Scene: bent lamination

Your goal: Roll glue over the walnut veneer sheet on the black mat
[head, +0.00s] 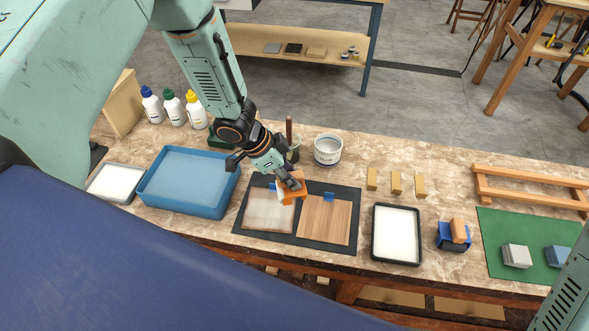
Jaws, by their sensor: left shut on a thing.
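The black mat (296,240) lies on the bench with two wood sheets side by side. The left sheet (266,214) looks pale and streaky, as if under a whitish film. The right sheet (325,220) shows bare brown grain. I cannot tell for sure which one is walnut. My left gripper (291,186) is shut on an orange glue roller (294,194) with a white part at its left. The roller is over the upper right part of the left sheet; whether it touches is unclear. My right gripper is out of view; only part of that arm shows at bottom right.
A blue tub (189,177) and a white-filled tray (116,183) stand left of the mat, with bottles (173,108) behind. A white pot (328,149) stands behind the mat. A black-rimmed tray (397,234), blocks (396,183) and a green mat (532,249) lie to the right.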

